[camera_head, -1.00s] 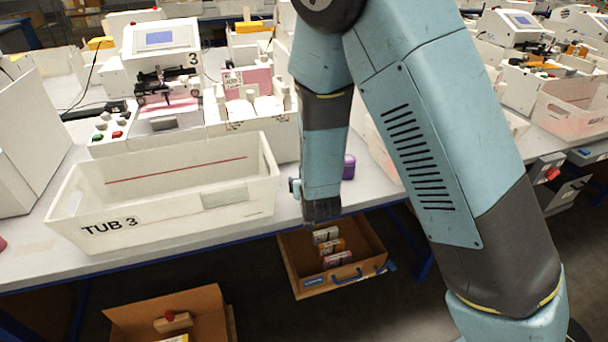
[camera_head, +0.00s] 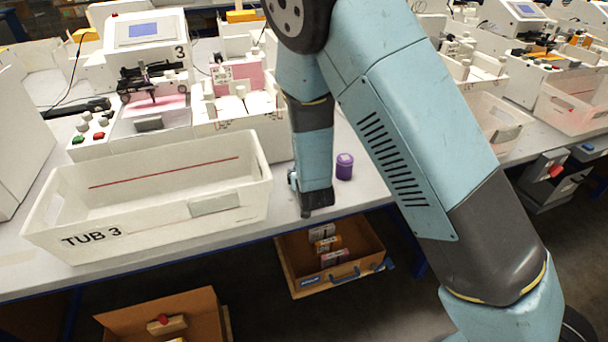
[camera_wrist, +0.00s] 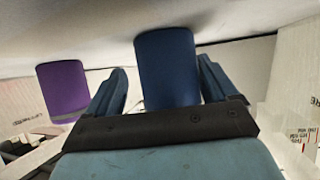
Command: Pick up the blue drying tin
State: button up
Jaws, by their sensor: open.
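The blue drying tin (camera_wrist: 168,68) is a plain dark blue cylinder in the wrist view. In the head view my gripper (camera_head: 306,200) is low over the bench's front edge. The blue tin is hidden there behind my arm and gripper.
A purple tin (camera_head: 344,166) stands just right of my gripper, and in the wrist view it (camera_wrist: 63,90) is at the left. The white TUB 3 (camera_head: 150,222) is to the left. An open drawer (camera_head: 292,262) is below the bench.

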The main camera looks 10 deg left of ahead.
jog(key=shift+s+a, duration=0.3)
jog(key=shift+a, duration=0.05)
jog(key=shift+c, duration=1.1)
jog(key=c, duration=0.9)
jog(key=shift+r, duration=0.1)
